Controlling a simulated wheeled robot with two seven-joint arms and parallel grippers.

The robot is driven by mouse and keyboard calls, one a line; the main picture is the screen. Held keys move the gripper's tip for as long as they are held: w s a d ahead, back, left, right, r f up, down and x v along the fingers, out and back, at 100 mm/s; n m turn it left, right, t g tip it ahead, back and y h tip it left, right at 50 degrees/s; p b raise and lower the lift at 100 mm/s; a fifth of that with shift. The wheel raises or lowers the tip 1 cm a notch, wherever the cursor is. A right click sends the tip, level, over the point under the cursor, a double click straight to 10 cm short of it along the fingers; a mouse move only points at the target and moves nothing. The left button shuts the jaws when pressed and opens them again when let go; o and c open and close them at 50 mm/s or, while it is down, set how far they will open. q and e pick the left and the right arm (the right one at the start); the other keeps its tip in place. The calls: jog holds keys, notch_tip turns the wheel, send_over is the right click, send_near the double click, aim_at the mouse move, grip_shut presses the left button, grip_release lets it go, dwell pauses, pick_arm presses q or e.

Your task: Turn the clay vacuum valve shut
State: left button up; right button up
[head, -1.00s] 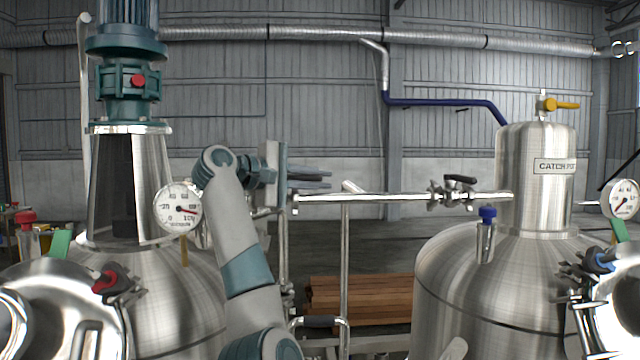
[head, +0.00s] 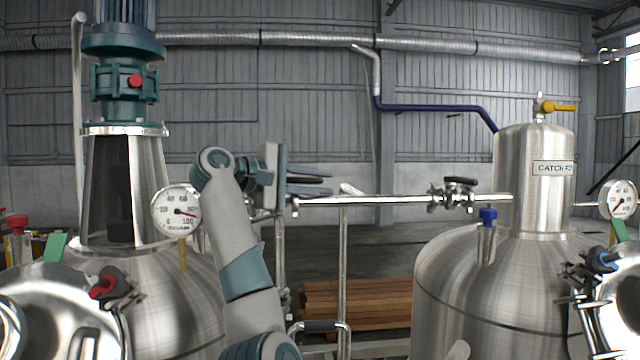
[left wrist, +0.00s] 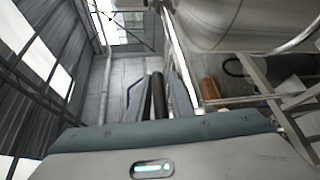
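I see no plainly clay-coloured valve. A valve with a black lever (head: 460,182) sits on the thin horizontal pipe leading to the catch pot (head: 515,185). Its lever lies roughly along the pipe. My left gripper (head: 330,184) is left of this valve and clearly apart from it, by the left part of the pipe. Its fingers point right and are a little apart, with nothing seen between them. They also show in the left wrist view (left wrist: 168,85). My right gripper is not in view.
A steel tank with a teal motor (head: 122,85) stands left, with a gauge (head: 176,210) and red-handled valve (head: 108,285). A yellow-handled valve (head: 556,107) tops the catch pot. A blue-topped fitting (head: 487,216) stands below the pipe. Timber (head: 355,305) lies behind.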

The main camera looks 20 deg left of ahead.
aim_at(301, 181)
pick_arm(q)
jog(key=shift+s+a+b, duration=0.3)
jog(key=shift+s+b, duration=0.1)
jog(key=b+v, duration=0.5)
jog(key=v, duration=0.4)
jog(key=shift+s+a, duration=0.1)
jog(key=shift+v, duration=0.8)
grip_shut()
